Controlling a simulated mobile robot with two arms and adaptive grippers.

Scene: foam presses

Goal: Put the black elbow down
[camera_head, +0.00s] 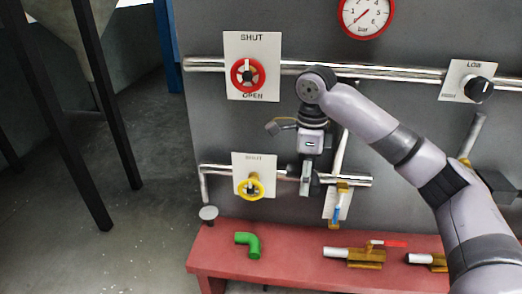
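My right gripper (305,186) points down in front of the grey panel, at the height of the lower pipe. Its fingers are seen nearly edge-on. My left gripper is not in view.
A green elbow (248,243) lies on the bench, with a brass valve with a red lever (368,255) to its right and another brass valve (432,260) further right. Bare bench lies between the elbow and first valve. A yellow handwheel (251,187) is left of the gripper.

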